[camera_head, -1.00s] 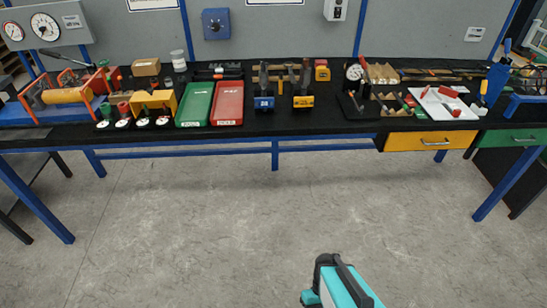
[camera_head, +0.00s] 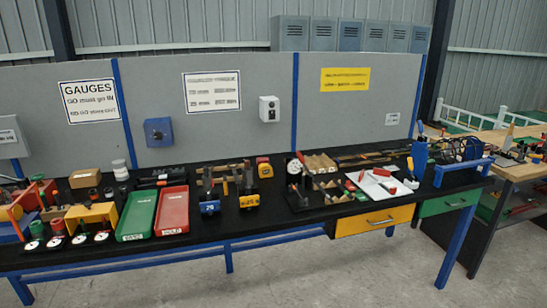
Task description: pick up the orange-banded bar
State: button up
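I cannot make out an orange-banded bar for certain. Several thin dark and brownish bars (camera_head: 368,158) lie along the back of the black bench (camera_head: 262,222), right of centre. They are too small to tell any coloured band. My gripper is not in view, so its state and distance from the bars are hidden.
A green tray (camera_head: 137,216) and a red tray (camera_head: 172,211) sit on the bench. Dial gauges (camera_head: 80,239) stand at its front left. A white board (camera_head: 378,185) with red pieces lies at right, above a yellow drawer (camera_head: 374,220). A wooden bench (camera_head: 508,146) stands far right.

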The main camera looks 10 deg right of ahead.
aim_at(294, 187)
jog(key=z, duration=4.2)
jog(key=i, duration=0.1)
jog(key=u, duration=2.95)
jog(key=i, duration=1)
jog(key=u, duration=1)
